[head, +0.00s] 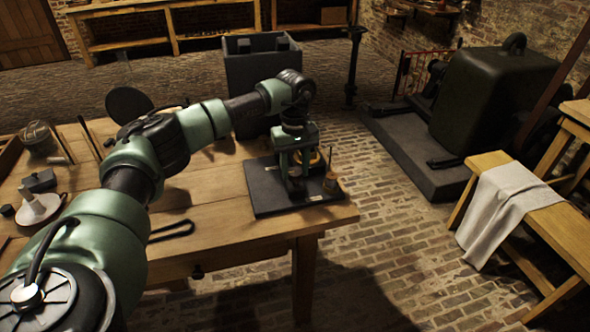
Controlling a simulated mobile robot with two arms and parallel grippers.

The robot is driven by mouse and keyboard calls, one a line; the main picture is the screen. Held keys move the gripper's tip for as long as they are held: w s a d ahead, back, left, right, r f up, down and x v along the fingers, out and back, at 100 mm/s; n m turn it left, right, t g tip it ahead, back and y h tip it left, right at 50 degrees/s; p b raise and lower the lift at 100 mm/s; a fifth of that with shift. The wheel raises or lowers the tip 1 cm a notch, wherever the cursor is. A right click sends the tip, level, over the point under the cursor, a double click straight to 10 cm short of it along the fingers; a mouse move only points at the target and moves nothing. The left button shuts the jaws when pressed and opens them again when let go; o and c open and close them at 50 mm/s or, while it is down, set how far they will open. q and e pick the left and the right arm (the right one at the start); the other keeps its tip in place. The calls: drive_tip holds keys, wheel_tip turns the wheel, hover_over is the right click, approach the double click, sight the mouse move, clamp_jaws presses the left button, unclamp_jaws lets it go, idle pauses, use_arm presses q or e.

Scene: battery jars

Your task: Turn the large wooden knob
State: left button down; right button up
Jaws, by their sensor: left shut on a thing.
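A black instrument base (264,187) lies on the wooden table near its right end. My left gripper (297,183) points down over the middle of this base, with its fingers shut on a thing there. That thing is mostly hidden by the fingers; from its place it appears to be the large wooden knob. A brass-coloured round part (316,159) shows just behind the gripper. My right gripper is not in view.
The wooden table (225,228) also holds a white candle holder (38,208), a glass jar (38,138) and a black tool (172,231). A dark box (262,72) stands behind. A bench with a cloth (505,212) is at right, across open brick floor.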

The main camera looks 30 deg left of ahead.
sight(295, 171)
use_arm(q)
drive_tip(key=shift+w+r+m, duration=0.1)
drive_tip(key=shift+r+m, duration=0.05)
drive_tip(key=shift+m, duration=1.45)
drive_tip(key=c, duration=1)
unclamp_jaws()
drive_tip(key=shift+c, duration=0.2)
drive_tip(key=shift+o, duration=0.9)
wheel_tip(295, 171, up, 8)
drive_tip(key=shift+f+b, duration=0.15)
drive_tip(key=shift+b, duration=0.35)
